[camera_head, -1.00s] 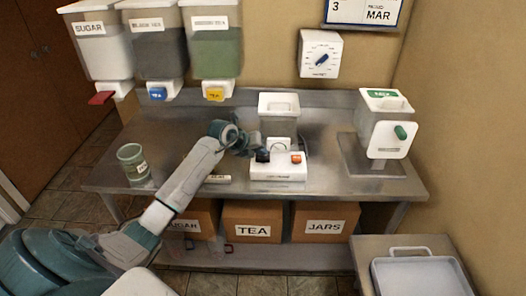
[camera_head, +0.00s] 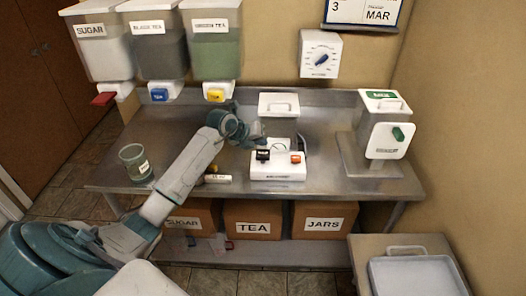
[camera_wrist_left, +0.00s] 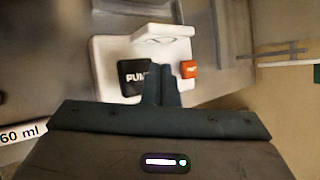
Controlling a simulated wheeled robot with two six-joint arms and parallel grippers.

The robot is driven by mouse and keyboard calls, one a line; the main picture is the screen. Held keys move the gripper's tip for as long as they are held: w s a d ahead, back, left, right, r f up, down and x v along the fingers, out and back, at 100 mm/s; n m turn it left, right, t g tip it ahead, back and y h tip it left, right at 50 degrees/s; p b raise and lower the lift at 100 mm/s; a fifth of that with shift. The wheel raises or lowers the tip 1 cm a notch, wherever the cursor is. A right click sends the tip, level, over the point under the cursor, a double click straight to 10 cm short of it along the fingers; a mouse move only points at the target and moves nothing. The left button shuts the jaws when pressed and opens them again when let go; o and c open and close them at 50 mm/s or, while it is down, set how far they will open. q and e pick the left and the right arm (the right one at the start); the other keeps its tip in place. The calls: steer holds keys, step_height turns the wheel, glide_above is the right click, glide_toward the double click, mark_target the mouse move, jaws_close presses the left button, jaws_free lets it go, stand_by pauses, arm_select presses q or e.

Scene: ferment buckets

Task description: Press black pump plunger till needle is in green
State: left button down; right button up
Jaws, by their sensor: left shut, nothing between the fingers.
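A white pump unit (camera_head: 277,173) stands near the front of the steel bench. On its top are a black pump plunger (camera_head: 263,155) at left and an orange button (camera_head: 296,159) at right. My left gripper (camera_head: 262,141) is shut and empty, just behind and above the plunger. In the left wrist view, its closed fingertips (camera_wrist_left: 162,85) sit beside the black plunger (camera_wrist_left: 133,76), between it and the orange button (camera_wrist_left: 190,69). I cannot tell whether they touch the plunger. My right gripper is not in view.
A white-lidded container (camera_head: 278,104) stands behind the unit. A glass jar (camera_head: 135,162) and a small labelled cylinder (camera_head: 217,178) are at left. Dispensers (camera_head: 213,50) hang above the left side.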

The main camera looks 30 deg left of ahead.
mark_target(261, 155)
arm_select(q)
step_height(261, 155, up, 3)
steer(key=shift+r+p, duration=0.15)
steer(key=shift+p, duration=0.65)
steer(key=shift+d, duration=0.1)
stand_by(2.0)
